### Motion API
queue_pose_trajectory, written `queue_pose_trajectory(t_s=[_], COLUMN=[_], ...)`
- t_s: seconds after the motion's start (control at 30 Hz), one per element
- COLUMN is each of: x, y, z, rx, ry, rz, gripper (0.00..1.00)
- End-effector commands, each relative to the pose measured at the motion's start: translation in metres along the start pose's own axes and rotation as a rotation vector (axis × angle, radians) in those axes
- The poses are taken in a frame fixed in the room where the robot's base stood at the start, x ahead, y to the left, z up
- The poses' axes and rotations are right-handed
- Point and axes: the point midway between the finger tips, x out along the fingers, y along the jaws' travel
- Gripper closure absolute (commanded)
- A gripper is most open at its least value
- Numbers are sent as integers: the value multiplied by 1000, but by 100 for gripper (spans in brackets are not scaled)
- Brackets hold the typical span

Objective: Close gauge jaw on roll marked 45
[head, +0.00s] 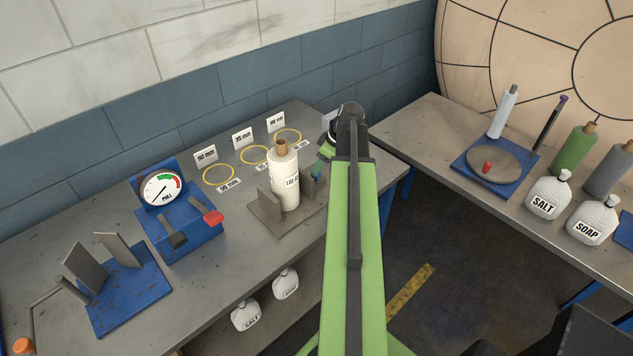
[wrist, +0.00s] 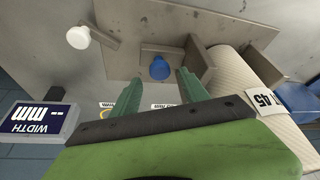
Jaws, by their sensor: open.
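The cream roll (head: 285,185) stands upright on the grey gauge base (head: 262,210). Its tag reads LOT 45 in the head view, and the 45 tag and roll (wrist: 240,75) show at the right in the wrist view. A grey gauge jaw (wrist: 197,62) stands beside the roll in the wrist view. A blue knob (wrist: 159,68) on a short bar sits left of this jaw. My gripper (wrist: 160,80) is open, its green fingertips on either side of the blue knob in the picture; I cannot tell whether they touch it. In the head view my arm partly hides the gripper (head: 324,158).
A white knob (wrist: 78,38) and a WIDTH mm display (wrist: 38,118) are left in the wrist view. A pull gauge (head: 162,189) and a blue stand (head: 125,290) are left on the bench. Yellow rings (head: 254,155) lie behind the roll. A second bench (head: 480,200) is right.

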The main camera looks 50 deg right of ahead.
Motion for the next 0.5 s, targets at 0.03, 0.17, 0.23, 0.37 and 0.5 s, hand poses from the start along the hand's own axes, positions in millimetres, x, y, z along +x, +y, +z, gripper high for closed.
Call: queue_pose_trajectory(t_s=[0.03, 0.17, 0.23, 0.37, 0.5], x=[17, 29, 32, 32, 32], y=[0, 0, 0, 0, -1], z=[3, 2, 1, 0, -1], rx=[-1, 0, 0, 0, 0], ry=[0, 0, 0, 0, 0], rz=[0, 0, 0, -1, -1], gripper=[47, 47, 47, 47, 47])
